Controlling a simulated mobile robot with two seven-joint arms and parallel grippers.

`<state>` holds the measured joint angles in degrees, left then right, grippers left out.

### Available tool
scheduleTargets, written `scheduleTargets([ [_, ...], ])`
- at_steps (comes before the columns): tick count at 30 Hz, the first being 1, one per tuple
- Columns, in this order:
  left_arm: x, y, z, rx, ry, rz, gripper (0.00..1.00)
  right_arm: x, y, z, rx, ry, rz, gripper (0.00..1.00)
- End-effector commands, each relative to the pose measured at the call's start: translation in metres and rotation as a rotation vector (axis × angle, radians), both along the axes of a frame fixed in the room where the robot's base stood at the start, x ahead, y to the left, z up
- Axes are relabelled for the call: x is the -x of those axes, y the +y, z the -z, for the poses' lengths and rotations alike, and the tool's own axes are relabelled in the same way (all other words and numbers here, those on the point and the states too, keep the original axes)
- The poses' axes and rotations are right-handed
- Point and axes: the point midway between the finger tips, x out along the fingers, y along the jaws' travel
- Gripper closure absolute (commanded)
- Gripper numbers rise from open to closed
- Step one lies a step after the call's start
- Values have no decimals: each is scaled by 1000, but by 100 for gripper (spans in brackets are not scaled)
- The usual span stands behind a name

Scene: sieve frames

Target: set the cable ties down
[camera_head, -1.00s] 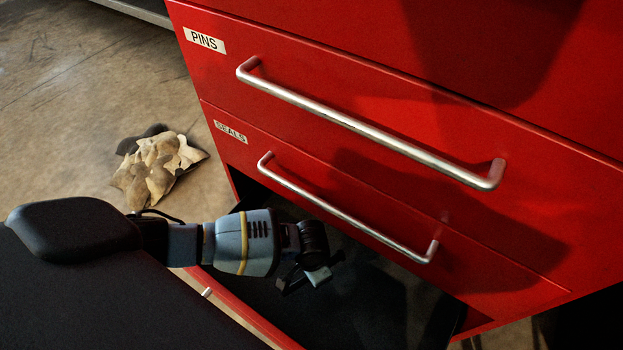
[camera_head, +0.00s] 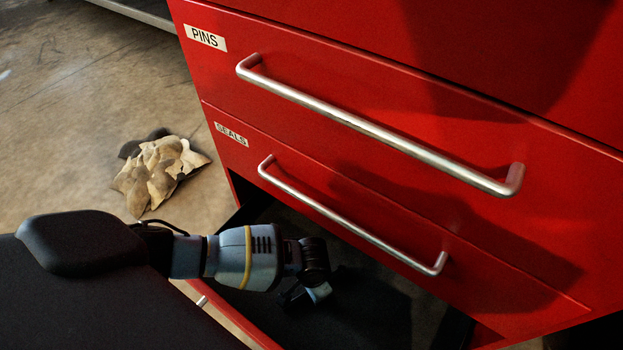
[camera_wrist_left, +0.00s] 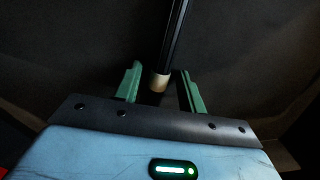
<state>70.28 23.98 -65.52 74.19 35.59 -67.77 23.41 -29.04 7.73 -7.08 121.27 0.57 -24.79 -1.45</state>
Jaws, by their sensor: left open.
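My left gripper (camera_head: 306,294) reaches down into an open drawer (camera_head: 243,322) below the one labelled SEALS. In the left wrist view its green fingers (camera_wrist_left: 160,72) are apart. A long, thin black bundle with a tan band at its near end, which looks like the cable ties (camera_wrist_left: 174,40), lies between and beyond the fingers, over the dark drawer floor. I cannot tell whether it touches a finger. The head view does not show the bundle. My right gripper is not in view.
The red cabinet has closed drawers above, PINS (camera_head: 300,90) and SEALS (camera_head: 270,165), whose metal handles overhang the open drawer. The drawer floor (camera_head: 370,305) right of my gripper looks clear. A crumpled tan heap (camera_head: 158,172) lies on the concrete floor.

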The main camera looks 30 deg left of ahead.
Motion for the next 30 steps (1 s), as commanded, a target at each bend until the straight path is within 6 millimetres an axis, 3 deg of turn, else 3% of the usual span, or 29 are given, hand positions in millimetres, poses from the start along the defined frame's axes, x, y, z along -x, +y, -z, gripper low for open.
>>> scheduleTargets([
  [7,0,0,-12,0,-2,0,60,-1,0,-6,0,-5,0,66],
  [21,-1,0,-100,1,-4,0,60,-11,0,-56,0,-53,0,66],
  [30,0,0,-123,0,0,-1,60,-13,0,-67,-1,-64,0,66],
])
